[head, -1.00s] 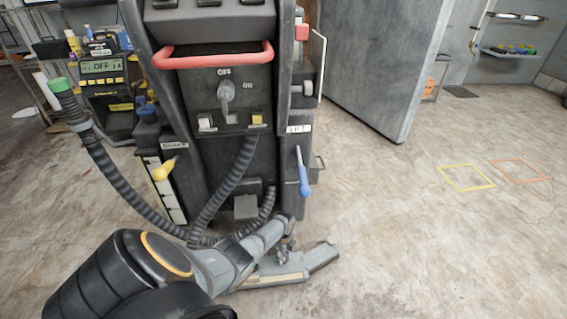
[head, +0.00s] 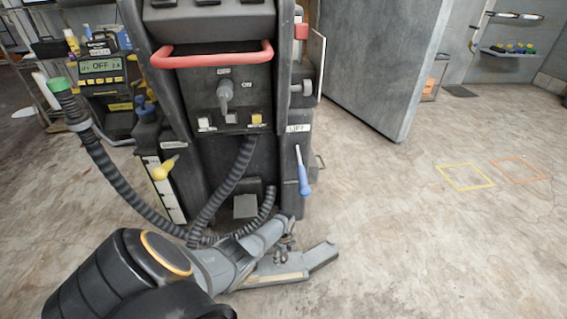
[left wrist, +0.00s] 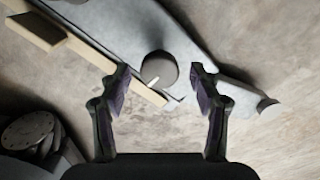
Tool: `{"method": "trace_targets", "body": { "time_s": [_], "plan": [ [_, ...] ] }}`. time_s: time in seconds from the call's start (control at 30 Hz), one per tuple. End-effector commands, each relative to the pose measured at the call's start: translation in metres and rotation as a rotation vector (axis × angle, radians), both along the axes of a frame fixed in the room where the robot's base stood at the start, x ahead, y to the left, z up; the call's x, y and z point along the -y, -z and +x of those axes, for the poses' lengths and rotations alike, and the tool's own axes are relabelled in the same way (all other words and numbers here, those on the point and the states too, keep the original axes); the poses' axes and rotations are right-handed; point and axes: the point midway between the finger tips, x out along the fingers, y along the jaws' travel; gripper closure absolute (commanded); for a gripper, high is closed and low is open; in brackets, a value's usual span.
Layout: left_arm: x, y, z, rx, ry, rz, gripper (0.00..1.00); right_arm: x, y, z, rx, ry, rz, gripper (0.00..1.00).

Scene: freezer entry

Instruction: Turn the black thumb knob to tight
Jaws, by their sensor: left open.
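The black thumb knob (left wrist: 158,70) shows in the left wrist view. It is round and dark, with a white pointer line toward the lower left. It sits on a long grey floor tool (left wrist: 110,22), which also lies on the floor in the head view (head: 322,256). My left gripper (left wrist: 160,72) is open. Its two fingers are on either side of the knob in the picture, with gaps between. I cannot tell whether the fingertips are level with the knob. In the head view the left gripper (head: 285,236) is over the tool, and the knob is hard to make out. My right gripper is out of view.
A dark machine with a red handle (head: 212,55) and a ribbed hose (head: 110,172) stands just behind the tool. A large grey door (head: 375,70) stands behind. The floor to the right is clear.

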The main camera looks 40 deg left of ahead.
Motion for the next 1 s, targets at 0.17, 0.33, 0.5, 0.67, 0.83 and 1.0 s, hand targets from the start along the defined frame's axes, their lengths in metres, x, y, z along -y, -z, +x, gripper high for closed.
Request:
{"method": "trace_targets", "body": {
  "time_s": [0.17,0.33,0.5,0.67,0.83,1.0],
  "plan": [
    [-0.001,-0.001,0.0,0.0,-0.001,0.001,0.37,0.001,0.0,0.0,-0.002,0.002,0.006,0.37],
    [-0.002,-0.013,0.0,0.003,0.0,0.002,0.37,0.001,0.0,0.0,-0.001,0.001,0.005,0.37],
    [-0.002,-0.044,0.001,0.005,0.001,0.004,0.37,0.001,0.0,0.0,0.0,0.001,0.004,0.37],
    [-0.002,-0.08,0.0,0.004,0.002,0.004,0.37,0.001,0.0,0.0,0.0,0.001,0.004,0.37],
    [-0.001,-0.109,0.0,0.002,0.001,0.002,0.37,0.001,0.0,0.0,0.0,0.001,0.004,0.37],
    [0.0,-0.12,0.0,0.0,0.0,0.0,0.37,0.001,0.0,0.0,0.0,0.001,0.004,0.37]
  ]
}}
